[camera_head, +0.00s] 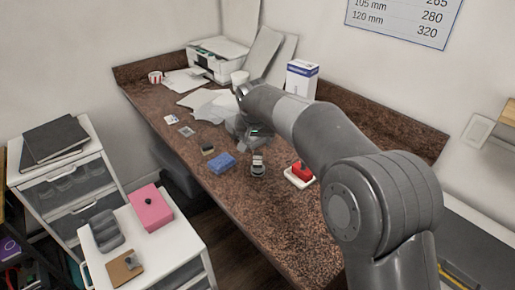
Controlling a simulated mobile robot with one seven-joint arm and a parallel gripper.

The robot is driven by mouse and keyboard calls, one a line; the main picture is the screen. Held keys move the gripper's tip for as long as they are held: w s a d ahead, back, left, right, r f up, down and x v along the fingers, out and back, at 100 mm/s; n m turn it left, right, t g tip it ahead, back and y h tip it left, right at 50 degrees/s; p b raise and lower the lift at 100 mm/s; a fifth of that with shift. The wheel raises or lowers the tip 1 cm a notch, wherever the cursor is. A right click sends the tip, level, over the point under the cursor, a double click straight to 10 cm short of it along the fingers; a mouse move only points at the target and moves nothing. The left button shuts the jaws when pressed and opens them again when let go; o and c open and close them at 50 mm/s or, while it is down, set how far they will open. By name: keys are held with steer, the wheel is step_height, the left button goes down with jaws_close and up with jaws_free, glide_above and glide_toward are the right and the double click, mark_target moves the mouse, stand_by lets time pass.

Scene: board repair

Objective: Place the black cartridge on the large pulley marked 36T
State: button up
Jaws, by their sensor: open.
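My gripper (256,138) is over the brown speckled counter (315,222), at the end of my grey arm that reaches in from the right. It is small and partly hidden by my arm; it is open and I see nothing held in it. A small dark block with a tan part (208,150) lies on the counter left of my gripper; I cannot tell whether it is the black cartridge. A grey and white upright item (257,166) stands just below my gripper in the picture. I cannot make out a 36T marking, so the large pulley is not identifiable.
A blue block (222,163) and a red item on a white base (301,172) are near the gripper. Papers (212,105), a printer (218,58) and a white-blue box (301,80) stand farther back. A pink box (151,208) sits on a drawer unit. The front counter is clear.

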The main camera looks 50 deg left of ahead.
steer(key=shift+v, duration=0.8)
steer(key=w+d+r+m, duration=0.1)
steer(key=w+d+r, duration=0.3)
steer(key=d, duration=0.5)
steer(key=w+d+r+m+t+h, duration=0.1)
steer(key=w+d+r, duration=0.2)
steer(key=d, duration=0.6)
steer(key=w+d+r+m, duration=0.1)
steer(key=w+d+r, duration=0.3)
steer(key=d, duration=0.5)
steer(key=s+d+r+m, duration=0.1)
steer(key=d, duration=0.8)
steer(key=s+d+r+m, duration=0.1)
steer(key=d+r, duration=0.1)
steer(key=d, duration=0.8)
steer(key=s+d+f+m+h, duration=0.1)
steer(key=s+d+f+m, duration=0.1)
steer(key=s+d, duration=0.6)
steer(key=s+d+f+m+t+h, duration=0.1)
steer(key=s+d+f+m, duration=0.1)
steer(key=s+d+f, duration=0.3)
steer(key=s+d, duration=0.4)
steer(key=d, duration=0.5)
steer(key=shift+d+f, duration=0.25)
steer(key=shift+d, duration=0.15)
